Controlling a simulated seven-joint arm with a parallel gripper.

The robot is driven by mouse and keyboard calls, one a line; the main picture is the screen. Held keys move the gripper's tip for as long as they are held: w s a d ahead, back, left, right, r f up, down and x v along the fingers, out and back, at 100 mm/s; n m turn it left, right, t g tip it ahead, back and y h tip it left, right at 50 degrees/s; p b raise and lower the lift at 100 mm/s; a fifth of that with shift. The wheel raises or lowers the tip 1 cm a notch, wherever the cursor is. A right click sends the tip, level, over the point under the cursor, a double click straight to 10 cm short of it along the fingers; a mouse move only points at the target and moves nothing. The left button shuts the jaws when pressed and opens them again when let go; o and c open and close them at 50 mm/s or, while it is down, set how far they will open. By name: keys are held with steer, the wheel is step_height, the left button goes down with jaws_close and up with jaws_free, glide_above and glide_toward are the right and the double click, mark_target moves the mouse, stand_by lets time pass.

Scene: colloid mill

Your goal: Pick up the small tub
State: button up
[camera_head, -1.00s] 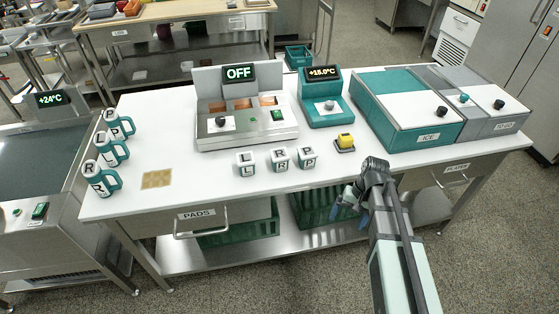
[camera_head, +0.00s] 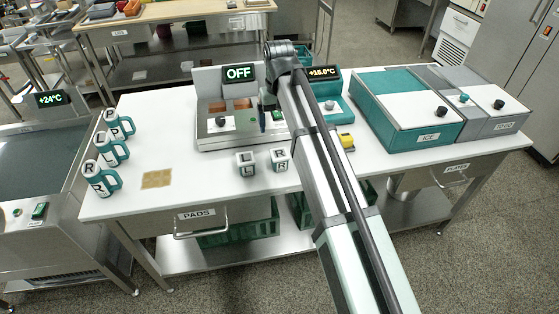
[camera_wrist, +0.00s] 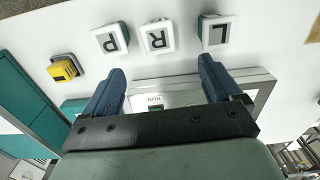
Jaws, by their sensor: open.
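Small white-lidded teal tubs stand in a row on the white table. The tub marked L (camera_head: 246,164) and the tub marked R (camera_head: 279,160) show in the head view; the tub marked P is hidden behind my arm there. In the wrist view the P tub (camera_wrist: 110,39), R tub (camera_wrist: 158,37) and L tub (camera_wrist: 216,32) all show from above, beyond my fingertips. My gripper (camera_wrist: 160,78) is open and empty, its two blue fingers apart. In the head view my gripper (camera_head: 268,112) is above the machine with the OFF display, behind the tubs.
The OFF machine (camera_head: 217,141) stands at the back, beside a teal unit (camera_head: 333,85) reading +15.0°C. A yellow-topped block (camera_head: 347,140) and the ICE box (camera_head: 420,125) are to the right. Several lettered mugs (camera_head: 103,180) and a tan pad (camera_head: 157,179) are left. The front-middle tabletop is clear.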

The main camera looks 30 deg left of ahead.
mark_target(279, 154)
step_height(279, 154, down, 8)
steer(key=shift+a+f, duration=0.15)
steer(key=shift+d+f, duration=0.15)
steer(key=shift+f, duration=1.2)
steer(key=shift+d+f, duration=0.1)
steer(key=shift+f, duration=1.2)
steer(key=c, duration=1.2)
steer(key=shift+o, duration=0.2)
steer(key=shift+r, duration=0.1)
